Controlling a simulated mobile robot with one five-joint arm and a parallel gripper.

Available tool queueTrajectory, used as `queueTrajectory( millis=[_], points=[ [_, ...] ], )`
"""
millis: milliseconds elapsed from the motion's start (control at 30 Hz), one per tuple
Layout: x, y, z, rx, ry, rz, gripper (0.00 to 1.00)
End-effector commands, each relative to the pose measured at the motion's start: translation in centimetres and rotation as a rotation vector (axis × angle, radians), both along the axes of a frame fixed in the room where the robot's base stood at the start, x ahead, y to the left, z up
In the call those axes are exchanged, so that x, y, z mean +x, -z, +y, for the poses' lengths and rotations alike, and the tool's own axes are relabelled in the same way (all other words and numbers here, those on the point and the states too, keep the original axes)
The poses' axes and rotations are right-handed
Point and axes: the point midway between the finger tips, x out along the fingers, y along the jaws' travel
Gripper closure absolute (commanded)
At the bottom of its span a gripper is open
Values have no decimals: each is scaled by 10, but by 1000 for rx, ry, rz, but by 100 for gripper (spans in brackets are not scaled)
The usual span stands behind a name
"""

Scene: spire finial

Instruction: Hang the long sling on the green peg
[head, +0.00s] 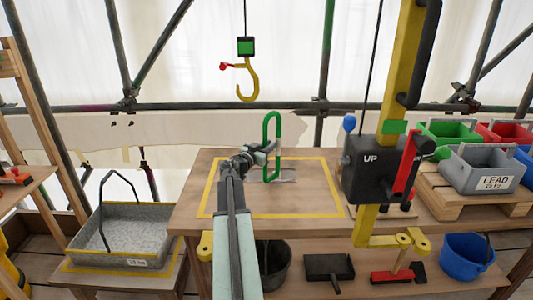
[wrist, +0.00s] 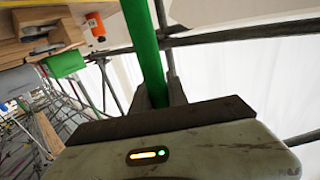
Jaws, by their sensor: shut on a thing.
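A tall narrow green loop, the sling (head: 278,135), stands upright above the wooden table in the head view. My gripper (head: 264,156) is shut on its lower left side. In the wrist view the green strap (wrist: 143,45) runs up from between my gripper's fingers (wrist: 160,94).
A yellow hook (head: 247,85) hangs behind the table. The grey "UP" box (head: 372,172), with a blue knob (head: 349,123), and the yellow post (head: 402,60) stand at right. A wire-handled tray (head: 128,230) is at left. Bins, including the LEAD bin (head: 482,168), stand far right.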

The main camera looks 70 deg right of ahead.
Motion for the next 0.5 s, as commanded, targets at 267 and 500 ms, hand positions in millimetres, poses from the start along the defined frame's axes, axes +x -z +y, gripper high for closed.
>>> queueTrajectory(
  millis=[267, 500],
  points=[
    [5, 12, 3, 0, -7, 0, 100],
    [6, 14, 3, 0, -7, 0, 59]
  ],
)
